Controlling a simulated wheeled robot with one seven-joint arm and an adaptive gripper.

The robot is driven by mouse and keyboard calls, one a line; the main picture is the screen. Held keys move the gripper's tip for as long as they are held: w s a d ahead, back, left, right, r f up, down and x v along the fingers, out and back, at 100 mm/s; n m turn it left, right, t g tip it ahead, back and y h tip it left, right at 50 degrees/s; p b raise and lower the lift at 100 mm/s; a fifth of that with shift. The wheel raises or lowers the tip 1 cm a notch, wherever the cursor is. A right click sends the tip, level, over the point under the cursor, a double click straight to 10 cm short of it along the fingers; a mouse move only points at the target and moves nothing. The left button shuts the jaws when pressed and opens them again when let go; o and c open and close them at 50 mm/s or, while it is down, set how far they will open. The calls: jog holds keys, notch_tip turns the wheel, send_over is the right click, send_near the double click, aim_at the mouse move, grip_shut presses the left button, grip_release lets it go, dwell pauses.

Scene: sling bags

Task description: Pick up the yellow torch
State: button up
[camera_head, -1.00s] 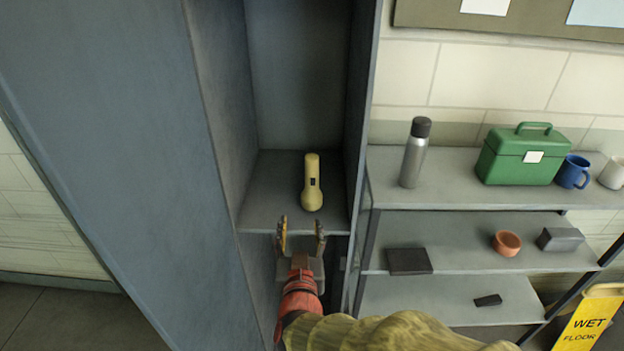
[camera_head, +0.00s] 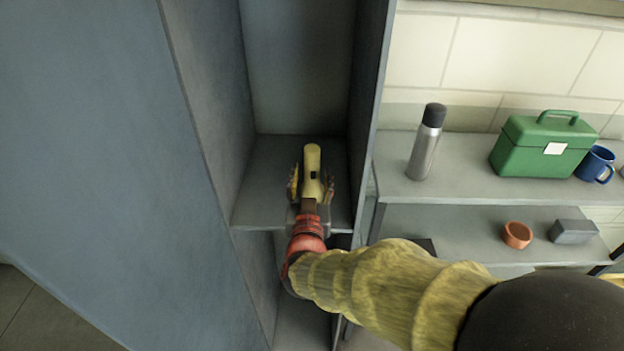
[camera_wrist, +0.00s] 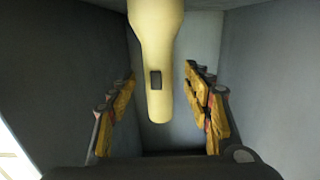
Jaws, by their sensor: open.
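The yellow torch (camera_head: 313,168) stands upright on a shelf inside a narrow grey locker. It has a small dark switch on its side. My gripper (camera_head: 312,183) is open at the torch, with one finger on each side of it. In the wrist view the torch (camera_wrist: 156,60) hangs down from the top edge of the picture between the two yellow-padded fingers of my gripper (camera_wrist: 160,108), with a gap on both sides. The torch's lower part is partly hidden by my gripper in the head view.
The locker's side walls (camera_head: 205,110) stand close on the left and right of my gripper. To the right, a grey shelf unit (camera_head: 470,195) holds a steel flask (camera_head: 427,143), a green box (camera_head: 543,147), a blue mug (camera_head: 596,164), an orange bowl (camera_head: 517,235) and a grey block (camera_head: 573,231).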

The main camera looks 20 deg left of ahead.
aim_at(311, 174)
jog(key=x, duration=0.3)
jog(key=shift+w, duration=0.1)
jog(key=c, duration=0.4)
grip_shut()
